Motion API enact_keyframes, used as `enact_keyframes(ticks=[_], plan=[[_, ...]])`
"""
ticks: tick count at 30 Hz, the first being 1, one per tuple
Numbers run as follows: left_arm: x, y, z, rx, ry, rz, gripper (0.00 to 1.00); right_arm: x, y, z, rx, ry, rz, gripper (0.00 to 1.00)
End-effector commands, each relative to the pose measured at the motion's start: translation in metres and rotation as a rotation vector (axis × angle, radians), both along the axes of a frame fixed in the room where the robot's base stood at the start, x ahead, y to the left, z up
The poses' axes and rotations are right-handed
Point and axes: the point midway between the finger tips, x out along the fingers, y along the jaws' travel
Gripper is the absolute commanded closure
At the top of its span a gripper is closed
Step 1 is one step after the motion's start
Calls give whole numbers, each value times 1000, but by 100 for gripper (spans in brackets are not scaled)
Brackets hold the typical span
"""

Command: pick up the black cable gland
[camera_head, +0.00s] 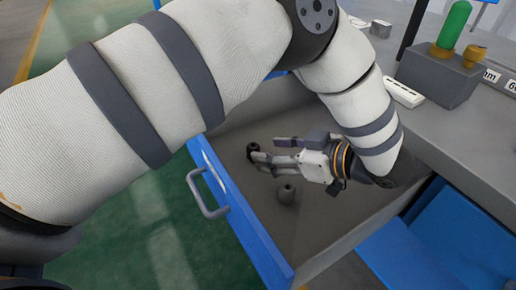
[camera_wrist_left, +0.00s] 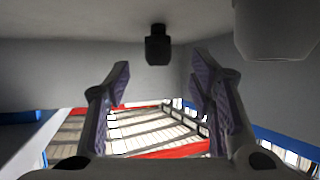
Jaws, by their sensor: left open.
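The black cable gland (camera_head: 252,147) stands on the grey floor of the open drawer, just beyond my left gripper's fingertips. My left gripper (camera_head: 276,150) reaches into the drawer from the right, with its fingers apart and nothing between them. In the left wrist view, the black cable gland (camera_wrist_left: 158,46) appears upside down, ahead of the gap between the fingertips of my left gripper (camera_wrist_left: 160,68). It looks apart from both fingers there. My right gripper is not in view.
A grey cylindrical part (camera_head: 287,193) stands in the drawer close beside the gripper; it also shows in the left wrist view (camera_wrist_left: 277,30). The drawer's blue front (camera_head: 240,222) and grey side walls surround the gripper. The grey worktop (camera_head: 440,135) lies to the right.

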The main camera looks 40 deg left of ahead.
Motion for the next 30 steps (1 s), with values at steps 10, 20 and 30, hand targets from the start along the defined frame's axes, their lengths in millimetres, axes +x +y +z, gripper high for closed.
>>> enact_keyframes(ticks=[10, 20, 30], plan=[[0, 51, -23, 1, 0, 1, 50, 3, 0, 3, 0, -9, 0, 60], [0, 59, -27, 0, 0, 0, 60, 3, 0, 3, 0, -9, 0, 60], [0, 59, -27, 1, 0, 0, 99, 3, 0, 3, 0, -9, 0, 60]])
